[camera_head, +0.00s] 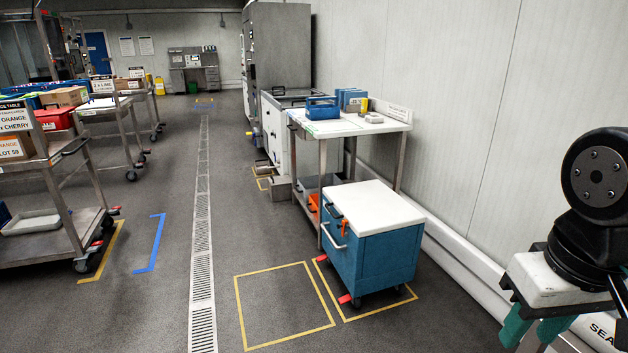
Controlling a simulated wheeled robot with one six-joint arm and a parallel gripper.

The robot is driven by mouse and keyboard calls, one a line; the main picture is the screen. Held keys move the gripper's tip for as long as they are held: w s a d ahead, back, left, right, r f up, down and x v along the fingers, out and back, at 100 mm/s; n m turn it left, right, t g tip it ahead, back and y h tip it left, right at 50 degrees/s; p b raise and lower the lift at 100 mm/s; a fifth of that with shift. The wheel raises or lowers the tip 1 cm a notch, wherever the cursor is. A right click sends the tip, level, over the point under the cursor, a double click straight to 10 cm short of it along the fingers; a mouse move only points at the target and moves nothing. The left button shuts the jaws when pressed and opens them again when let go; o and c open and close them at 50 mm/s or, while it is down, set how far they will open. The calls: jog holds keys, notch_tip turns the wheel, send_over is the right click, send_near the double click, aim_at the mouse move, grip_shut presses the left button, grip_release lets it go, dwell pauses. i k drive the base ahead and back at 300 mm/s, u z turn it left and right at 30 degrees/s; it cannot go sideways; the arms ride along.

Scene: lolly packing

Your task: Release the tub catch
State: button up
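The tub (388,258) is a blue wheeled box with a white lid (372,207). It stands on the floor at the right of the middle, and its lid looks shut. An orange catch (345,227) shows on its left-facing side near the top, beside a pale bar handle (333,237). The catch is too small to tell its exact position. My gripper (532,335) has a white body and green fingers and hangs at the lower right. Its fingers stand apart with nothing seen between them. It is well away from the tub, to its right.
Yellow floor tape (285,268) marks a clear square left of the tub. A steel bench (345,125) with blue boxes stands behind it, by the wall. Loaded trolleys (58,165) stand at left. A floor drain (201,200) runs along the open aisle.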

aim_at(343, 234)
jog(key=u, duration=0.15)
jog(key=i, duration=0.9)
jog(key=u, duration=0.4)
jog(key=i, duration=1)
jog(key=z, duration=0.6)
